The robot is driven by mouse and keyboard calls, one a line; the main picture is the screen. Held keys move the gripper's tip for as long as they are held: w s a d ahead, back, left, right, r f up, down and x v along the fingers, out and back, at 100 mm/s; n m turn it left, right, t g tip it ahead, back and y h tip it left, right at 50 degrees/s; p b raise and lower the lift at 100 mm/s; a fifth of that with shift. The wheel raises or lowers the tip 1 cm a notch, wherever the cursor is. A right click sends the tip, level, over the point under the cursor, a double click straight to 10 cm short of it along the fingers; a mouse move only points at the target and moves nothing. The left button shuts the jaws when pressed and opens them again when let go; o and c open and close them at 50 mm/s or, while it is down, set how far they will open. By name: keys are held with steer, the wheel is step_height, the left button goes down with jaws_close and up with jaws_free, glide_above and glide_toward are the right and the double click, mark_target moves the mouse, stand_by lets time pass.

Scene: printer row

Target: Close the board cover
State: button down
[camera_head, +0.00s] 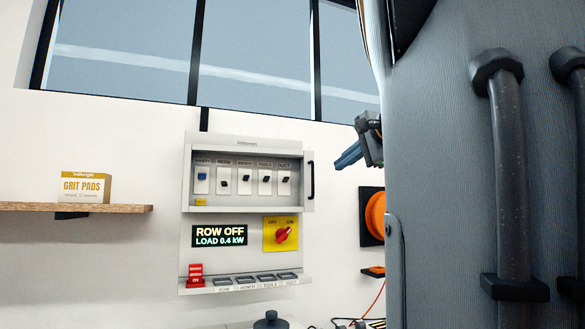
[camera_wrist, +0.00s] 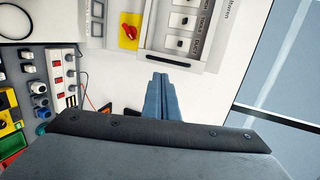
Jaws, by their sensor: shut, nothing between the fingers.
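The wall board (camera_head: 246,144) is pale grey, with a recessed upper bay holding a row of small switches (camera_head: 265,177). A black upright handle (camera_head: 311,180) is at the right edge of this bay. No panel is seen hiding the switches; I cannot tell how far the cover stands from shut. My gripper (camera_head: 337,165) is shut and empty, just right of the handle and slightly above it, apart from it in the picture. In the wrist view its blue fingers (camera_wrist: 158,76) point at the board's edge, with the switch bay (camera_wrist: 186,32) beyond.
Below the bay are a lit display (camera_head: 219,235), a red knob on yellow (camera_head: 281,235) and a red lever (camera_head: 195,275). A wooden shelf (camera_head: 120,208) with a grit pads box (camera_head: 84,187) is left. An orange reel (camera_head: 375,215) hangs right. The wall between shelf and board is clear.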

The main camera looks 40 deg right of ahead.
mark_target(313, 181)
steer(key=p+x, duration=0.1)
steer(key=x, duration=0.3)
steer(key=p+x, duration=0.1)
steer(key=x, duration=0.3)
steer(key=r+p+x, duration=0.1)
steer(key=p+x, duration=0.1)
steer(key=x, duration=0.2)
steer(key=shift+w, duration=0.1)
